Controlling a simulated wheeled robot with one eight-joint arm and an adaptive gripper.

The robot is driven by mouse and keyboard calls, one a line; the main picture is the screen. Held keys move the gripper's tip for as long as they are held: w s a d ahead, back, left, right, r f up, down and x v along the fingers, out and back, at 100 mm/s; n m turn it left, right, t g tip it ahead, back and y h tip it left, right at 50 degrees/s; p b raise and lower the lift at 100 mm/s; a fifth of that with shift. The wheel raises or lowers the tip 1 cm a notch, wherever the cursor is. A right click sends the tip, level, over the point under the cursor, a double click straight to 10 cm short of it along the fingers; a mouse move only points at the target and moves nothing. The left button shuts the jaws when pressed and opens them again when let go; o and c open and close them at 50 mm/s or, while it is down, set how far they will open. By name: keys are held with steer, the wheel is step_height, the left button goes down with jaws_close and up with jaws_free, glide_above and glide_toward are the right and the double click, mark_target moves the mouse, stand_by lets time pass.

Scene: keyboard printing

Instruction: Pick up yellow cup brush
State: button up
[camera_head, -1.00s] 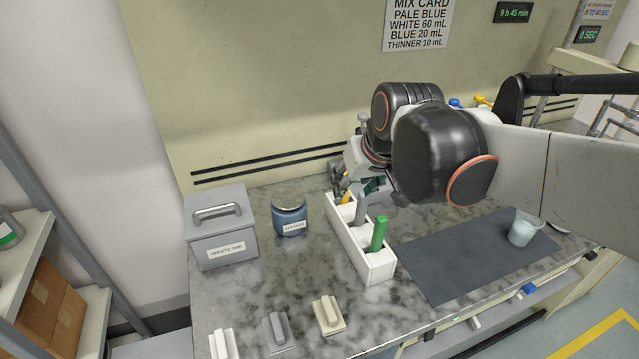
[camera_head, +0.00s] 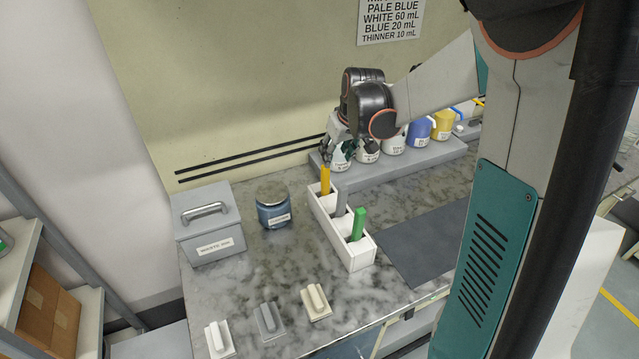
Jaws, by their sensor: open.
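The yellow cup brush (camera_head: 325,181) stands upright in the far compartment of a white three-slot holder (camera_head: 357,256). Only its yellow handle shows; its lower end is hidden inside the holder. My gripper (camera_head: 327,158) is open, just above and at the top of the yellow handle. The fingers are small and partly dark in this view, so I cannot tell whether they touch the handle.
A grey waste ink box (camera_head: 208,224) and a blue jar (camera_head: 273,206) stand left of the holder. Several paint containers, including a blue one (camera_head: 419,133) and a yellow one (camera_head: 443,125), stand on a grey riser behind. A dark mat (camera_head: 425,250) lies right. Three small blocks lie in front.

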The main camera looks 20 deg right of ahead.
mark_target(325, 172)
steer(key=b+x, duration=0.1)
steer(key=x, duration=0.5)
steer(key=shift+w+f, duration=0.2)
steer(key=x, duration=0.3)
steer(key=b+x, duration=0.1)
steer(key=x, duration=0.1)
steer(key=shift+w+a, duration=0.4)
jaws_close()
